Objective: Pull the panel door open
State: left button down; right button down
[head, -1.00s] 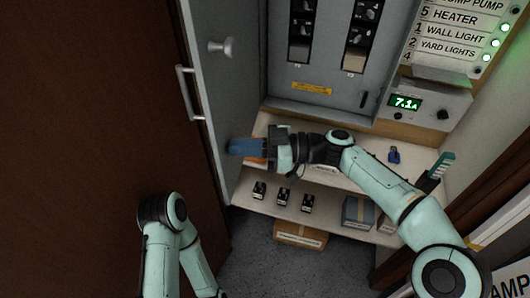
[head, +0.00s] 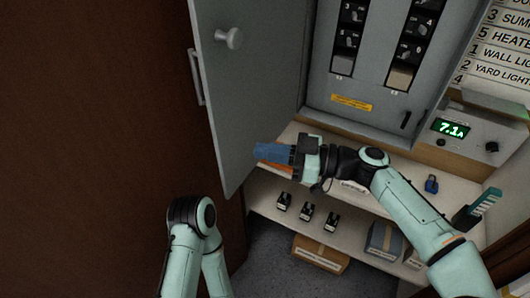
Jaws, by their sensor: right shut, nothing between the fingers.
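The grey panel door (head: 255,85) stands open, swung out to the left of the grey panel (head: 375,85). Its inner face shows, with a round knob (head: 230,38) on it. A bar handle (head: 196,77) shows on its outer side, at the free edge. My right gripper (head: 273,154), with blue and orange at its finger end, is shut and empty. It points left in front of the door's lower inner face. I cannot tell if it touches the door. My left arm shows at the bottom, but its gripper is out of view.
Shelves (head: 355,218) below the panel hold several small black parts and grey boxes. A cardboard box (head: 320,252) is beneath them. A blue padlock-like item (head: 431,184) and a display box (head: 462,130) are at the right. A brown wall or door (head: 90,130) fills the left.

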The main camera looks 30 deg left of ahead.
jog(key=d+b, duration=0.1)
jog(key=d, duration=0.9)
jog(key=shift+s+d+b, duration=0.35)
jog(key=shift+d+b, duration=0.05)
